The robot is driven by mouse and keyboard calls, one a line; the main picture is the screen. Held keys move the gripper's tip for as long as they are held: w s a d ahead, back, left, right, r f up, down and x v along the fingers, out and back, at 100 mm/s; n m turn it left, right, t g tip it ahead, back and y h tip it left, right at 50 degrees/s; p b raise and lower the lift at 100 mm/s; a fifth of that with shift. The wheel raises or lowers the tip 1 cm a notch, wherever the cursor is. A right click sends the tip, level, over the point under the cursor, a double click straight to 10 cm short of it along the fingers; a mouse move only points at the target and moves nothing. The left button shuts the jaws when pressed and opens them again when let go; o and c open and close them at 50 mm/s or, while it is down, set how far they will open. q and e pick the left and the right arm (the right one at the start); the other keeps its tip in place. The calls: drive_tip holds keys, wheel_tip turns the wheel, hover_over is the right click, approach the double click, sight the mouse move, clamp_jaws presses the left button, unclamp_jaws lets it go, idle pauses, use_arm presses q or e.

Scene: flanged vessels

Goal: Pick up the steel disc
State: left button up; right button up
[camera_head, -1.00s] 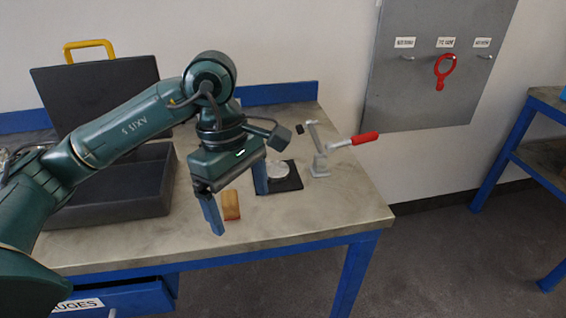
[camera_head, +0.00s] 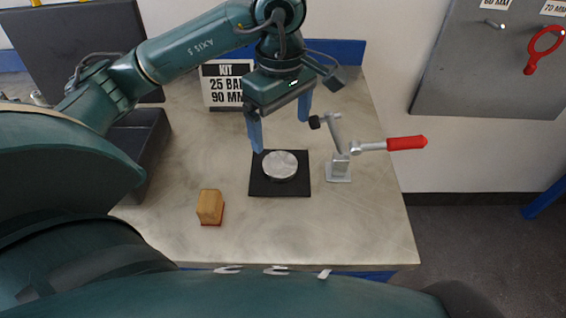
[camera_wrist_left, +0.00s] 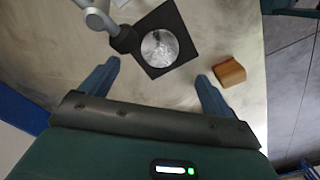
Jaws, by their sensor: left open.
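The steel disc (camera_head: 280,165) is round and silvery. It lies flat on a square black mat (camera_head: 296,188) on the workbench, and nothing covers its top. My left gripper (camera_head: 281,137) is open and empty, above and behind the disc, with its two blue fingers pointing down. In the left wrist view the disc (camera_wrist_left: 160,48) lies beyond the two fingertips (camera_wrist_left: 157,72), roughly between them and apart from both. My right gripper is in neither view.
A toggle clamp with a red handle (camera_head: 406,143) stands right of the mat, its black-tipped arm near my gripper. A wooden block (camera_head: 210,206) sits front left. A dark open case (camera_head: 145,130) and a kit sign (camera_head: 226,86) are behind.

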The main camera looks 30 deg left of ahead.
use_arm(q)
hover_over(280, 164)
wheel_tip(280, 164, down, 4)
drive_tip(key=shift+d+f, duration=0.1)
drive_tip(key=shift+f, duration=0.45)
wheel_tip(280, 164, down, 4)
drive_tip(key=shift+r+p, duration=0.15)
drive_tip(key=shift+p, duration=0.2)
drive_tip(key=shift+f, duration=0.45)
drive_tip(key=c, duration=1.5)
drive_tip(key=shift+r, duration=0.1)
drive_tip(key=shift+c, duration=0.3)
